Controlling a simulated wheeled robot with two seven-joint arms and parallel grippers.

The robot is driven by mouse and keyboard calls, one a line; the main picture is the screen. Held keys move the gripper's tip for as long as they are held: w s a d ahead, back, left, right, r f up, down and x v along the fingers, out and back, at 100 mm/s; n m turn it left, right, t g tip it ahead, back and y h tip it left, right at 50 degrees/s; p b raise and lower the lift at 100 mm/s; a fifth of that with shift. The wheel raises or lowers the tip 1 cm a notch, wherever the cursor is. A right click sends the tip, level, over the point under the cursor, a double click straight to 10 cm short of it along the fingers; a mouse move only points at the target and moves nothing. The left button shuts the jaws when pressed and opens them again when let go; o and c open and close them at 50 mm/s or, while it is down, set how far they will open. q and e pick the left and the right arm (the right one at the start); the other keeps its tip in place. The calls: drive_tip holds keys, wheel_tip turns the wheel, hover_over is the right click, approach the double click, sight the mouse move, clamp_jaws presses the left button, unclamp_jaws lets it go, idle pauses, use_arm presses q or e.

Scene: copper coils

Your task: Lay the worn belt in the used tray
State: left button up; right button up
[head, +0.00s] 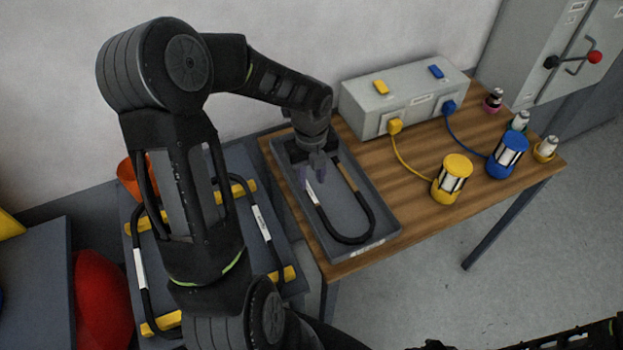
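A black U-shaped belt (349,238) with a white label and a brown stretch lies in a grey tray (376,186) on the wooden table. Its curved end points to the front of the tray. My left gripper (311,172) is over the tray, at the left leg of this belt just above the white label. Its two fingers look apart, and the arm hides part of the far end of the belt. Only a dark part of my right arm shows at the bottom right edge; its fingers cannot be made out.
Left of the table, black banded pieces (265,228) with white labels rest on yellow blocks (161,323). A grey box (405,96) with cables to a yellow lamp-like cylinder (452,179) and a blue one (507,154) stands right of the tray. An orange container (128,178) is at left.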

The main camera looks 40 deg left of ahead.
use_arm(q)
wheel_tip(320, 180, up, 11)
idle(0.3)
drive_tip(key=shift+s, duration=0.1)
idle(0.8)
